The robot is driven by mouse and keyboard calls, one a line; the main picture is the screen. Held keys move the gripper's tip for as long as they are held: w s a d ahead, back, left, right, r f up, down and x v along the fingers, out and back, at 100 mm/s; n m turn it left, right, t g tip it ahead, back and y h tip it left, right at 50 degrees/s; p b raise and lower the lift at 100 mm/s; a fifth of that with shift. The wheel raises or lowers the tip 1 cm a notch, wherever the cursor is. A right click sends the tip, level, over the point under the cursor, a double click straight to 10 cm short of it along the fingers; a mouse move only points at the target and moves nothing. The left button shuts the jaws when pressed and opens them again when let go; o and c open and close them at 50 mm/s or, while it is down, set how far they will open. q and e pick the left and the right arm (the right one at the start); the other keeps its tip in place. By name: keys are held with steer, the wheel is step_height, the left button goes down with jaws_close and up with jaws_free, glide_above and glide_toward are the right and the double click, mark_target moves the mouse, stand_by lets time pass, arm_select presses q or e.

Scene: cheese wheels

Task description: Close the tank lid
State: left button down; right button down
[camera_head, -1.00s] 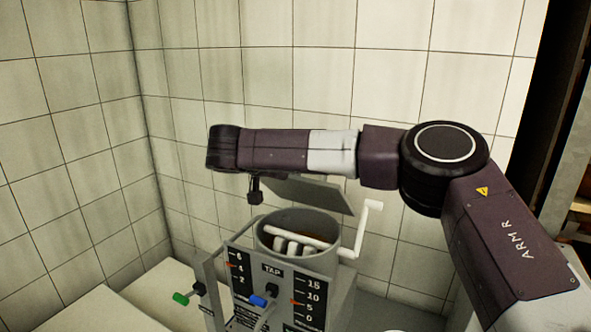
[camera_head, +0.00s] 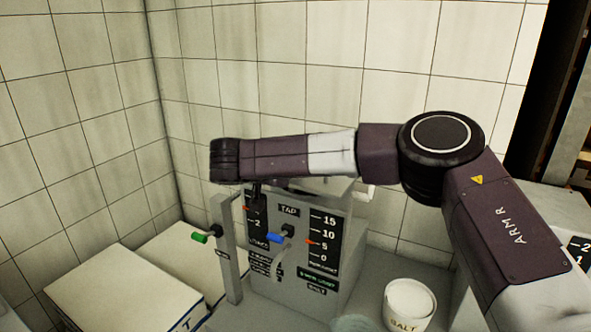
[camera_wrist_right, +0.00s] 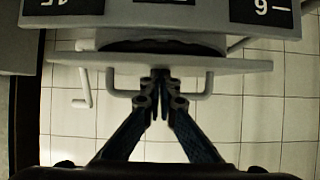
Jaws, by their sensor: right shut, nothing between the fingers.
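The grey tank (camera_head: 330,275) stands below my right arm in the head view, its front panel marked TAP. Its lid (camera_head: 325,185) shows partly beneath the arm, low over the tank top. In the wrist view the lid (camera_wrist_right: 190,65) is a grey slab with a bar handle (camera_wrist_right: 125,93), and a dark gap shows between it and the tank body. My right gripper (camera_wrist_right: 160,80) is shut and empty, its fingertips at the middle of the lid's handle side; contact is unclear. In the head view the arm hides most of the tank's opening. My left gripper is not in view.
A white crank (camera_wrist_right: 83,90) is beside the tank. A white salt bucket (camera_head: 408,304) stands to the right, white boxes (camera_head: 120,297) to the left. Tiled walls close the back.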

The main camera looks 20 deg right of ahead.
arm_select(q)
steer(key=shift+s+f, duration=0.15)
arm_select(e)
steer(key=shift+f, duration=0.25)
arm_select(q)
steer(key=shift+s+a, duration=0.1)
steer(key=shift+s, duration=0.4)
